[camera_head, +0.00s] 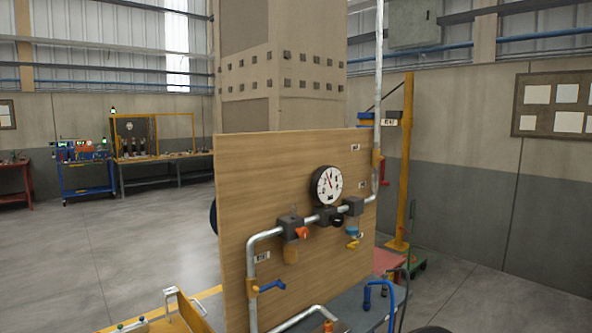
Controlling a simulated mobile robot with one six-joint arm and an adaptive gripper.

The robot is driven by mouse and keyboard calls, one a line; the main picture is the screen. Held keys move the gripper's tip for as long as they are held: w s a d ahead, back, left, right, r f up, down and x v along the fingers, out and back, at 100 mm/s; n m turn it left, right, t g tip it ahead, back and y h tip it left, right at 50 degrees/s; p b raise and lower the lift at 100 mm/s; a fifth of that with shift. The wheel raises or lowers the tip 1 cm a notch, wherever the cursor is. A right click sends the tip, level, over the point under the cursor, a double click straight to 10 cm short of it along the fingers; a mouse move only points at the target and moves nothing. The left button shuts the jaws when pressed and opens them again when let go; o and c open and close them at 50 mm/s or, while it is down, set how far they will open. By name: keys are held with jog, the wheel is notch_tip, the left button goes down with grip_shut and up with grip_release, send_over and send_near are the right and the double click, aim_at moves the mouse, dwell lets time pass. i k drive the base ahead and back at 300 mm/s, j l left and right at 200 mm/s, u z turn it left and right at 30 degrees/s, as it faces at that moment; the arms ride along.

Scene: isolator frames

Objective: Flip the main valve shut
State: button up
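A wooden panel (240,185) stands upright in the middle, carrying grey pipework (262,236) and a round white pressure gauge (327,186). A blue lever valve (270,287) sits low on the left pipe. A red handle (302,233) is on the dark block left of the gauge. A yellow handle (352,244) hangs below right of the gauge. Another red handle (384,170) is on the vertical pipe at right. The small labels are too small to read, so I cannot tell which valve is the main one. My gripper is not in view.
A blue hose (391,300) curves at the lower right. A yellow post (404,160) stands behind the panel. Workbenches (165,165) are far left. The floor (130,240) between is clear.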

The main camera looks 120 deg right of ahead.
aim_at(382, 183)
jog(key=z, duration=4.45)
jog(key=i+l, duration=0.1)
jog(key=i+l+u, duration=0.15)
jog(key=i+l, duration=0.2)
jog(key=i, duration=0.2)
jog(key=i+l+u, duration=0.2)
jog(key=i+l, duration=0.25)
jog(key=i+l+u, duration=0.15)
jog(key=i+l, duration=0.4)
jog(key=i+l+u, duration=0.2)
jog(key=i+l, duration=0.3)
jog(key=i+l+u, duration=0.15)
jog(key=i+l, duration=0.3)
jog(key=l, duration=0.25)
